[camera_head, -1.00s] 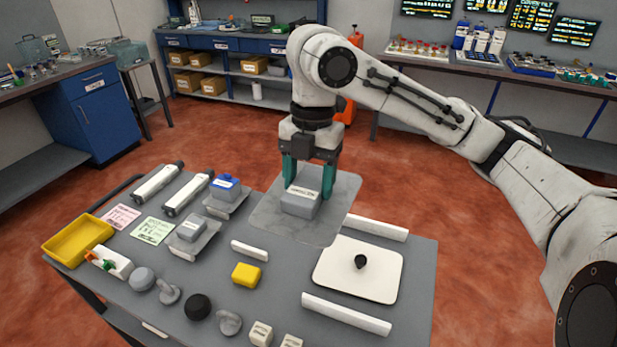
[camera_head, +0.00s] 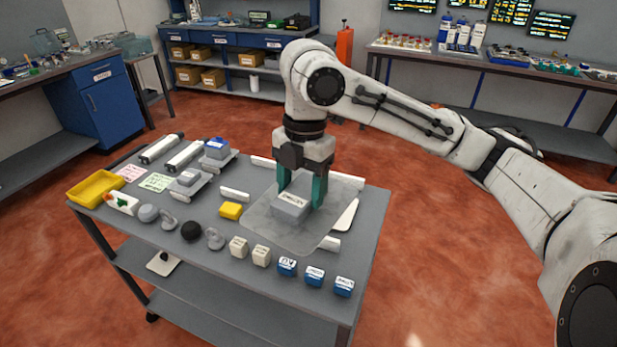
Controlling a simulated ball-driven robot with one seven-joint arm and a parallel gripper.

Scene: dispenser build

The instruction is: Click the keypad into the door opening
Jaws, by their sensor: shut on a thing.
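My gripper (camera_head: 301,192) points down over the right part of the cart table, its teal fingers shut on a grey labelled block (camera_head: 291,206). The block sits on a broad translucent plate (camera_head: 262,224), held over the table; the gap beneath is unclear. The plate and gripper mostly hide a white panel (camera_head: 346,217), whose right edge shows. No door opening is visible, and I cannot tell which part is the keypad. A smaller grey block (camera_head: 188,177) and a blue-topped block (camera_head: 216,148) stand on small plates at the back left.
White rails (camera_head: 265,162) lie around the panel. A yellow tray (camera_head: 97,187) is at the left. The table's right edge (camera_head: 372,245) is near the plate.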

